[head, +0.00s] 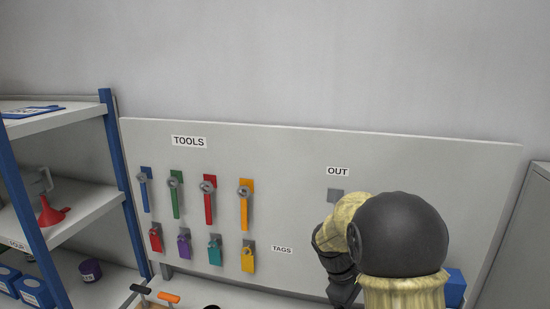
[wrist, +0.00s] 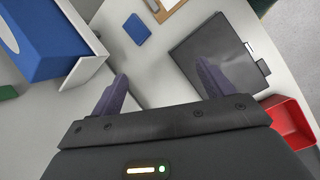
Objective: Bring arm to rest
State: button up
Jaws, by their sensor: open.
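My gripper (wrist: 160,93) shows in the wrist view with its two dark fingers spread apart and nothing between them. Below and beyond the fingers is a pale work surface (wrist: 148,75). In the head view my arm rises at the lower right, bent in front of the tool board (head: 310,220); the gripper itself cannot be made out there.
The board holds several coloured wrenches (head: 209,200) and padlocks (head: 214,250). A shelf (head: 60,217) with a red funnel (head: 51,213) stands at left. The wrist view shows a dark flat case (wrist: 222,55), a red bin (wrist: 293,122) and a blue box (wrist: 38,40) close by.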

jog(key=s+a+m+t+y, duration=0.4)
jog(key=s+m, duration=0.5)
jog(key=s, duration=0.4)
jog(key=shift+s+a+f+y, duration=0.4)
jog(key=shift+a, duration=0.05)
dwell(1.1)
